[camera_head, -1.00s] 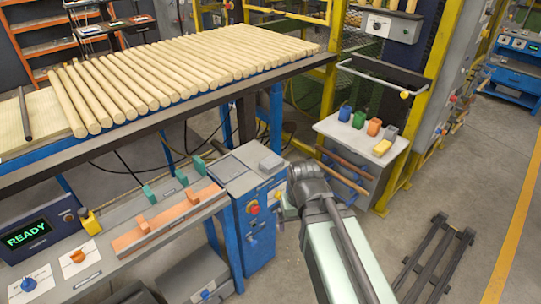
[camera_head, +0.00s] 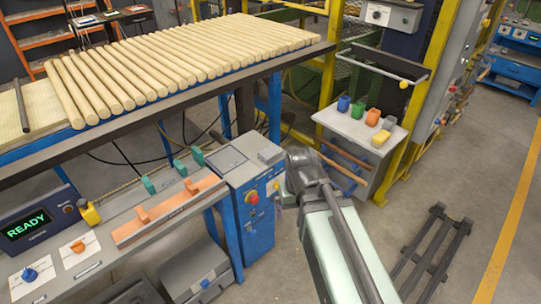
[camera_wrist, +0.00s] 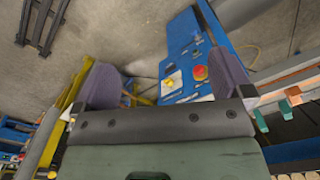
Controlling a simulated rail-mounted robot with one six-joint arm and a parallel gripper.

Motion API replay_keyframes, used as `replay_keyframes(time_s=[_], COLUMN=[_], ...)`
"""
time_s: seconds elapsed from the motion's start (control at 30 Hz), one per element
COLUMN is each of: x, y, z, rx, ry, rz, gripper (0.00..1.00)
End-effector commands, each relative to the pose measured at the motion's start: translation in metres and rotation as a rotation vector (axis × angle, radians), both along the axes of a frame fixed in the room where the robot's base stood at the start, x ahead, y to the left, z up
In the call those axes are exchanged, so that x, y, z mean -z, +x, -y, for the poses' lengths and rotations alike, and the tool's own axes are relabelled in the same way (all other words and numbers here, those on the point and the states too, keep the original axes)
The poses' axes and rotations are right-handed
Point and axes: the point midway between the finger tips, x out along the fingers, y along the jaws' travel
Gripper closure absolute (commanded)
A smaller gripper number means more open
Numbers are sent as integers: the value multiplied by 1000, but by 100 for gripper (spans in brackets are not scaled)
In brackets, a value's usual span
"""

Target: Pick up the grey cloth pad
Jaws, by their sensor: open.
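Two small grey items show in the head view, and I cannot tell which is the grey cloth pad. One small grey piece (camera_head: 389,122) stands at the right end of a row of coloured pieces on a pale bench top. A flat grey block (camera_head: 270,154) lies on top of the blue control cabinet (camera_head: 255,222). My gripper (camera_wrist: 163,84) is open and empty in the wrist view, its two fingers wide apart with the cabinet's buttons beyond them. In the head view my arm's end is right of the cabinet and in front of the pale bench; its fingers are mostly hidden.
The pale bench (camera_head: 335,117) also carries blue, green and orange pieces and a yellow block (camera_head: 381,138). A yellow post (camera_head: 421,100) stands beside it. Wooden rods (camera_head: 180,70) cover the long table at left. A dark rack (camera_head: 434,250) lies on the floor at right.

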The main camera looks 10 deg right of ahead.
Motion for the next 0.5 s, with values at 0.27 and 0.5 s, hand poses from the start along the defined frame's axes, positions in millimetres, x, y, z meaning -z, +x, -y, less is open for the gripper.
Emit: replay_keyframes(time_s=[0.27, 0.5], x=[14, 14], y=[274, 386], z=[-4, -6], rx=[335, 919], ry=[1, 1], rz=[1, 1], gripper=[2, 2])
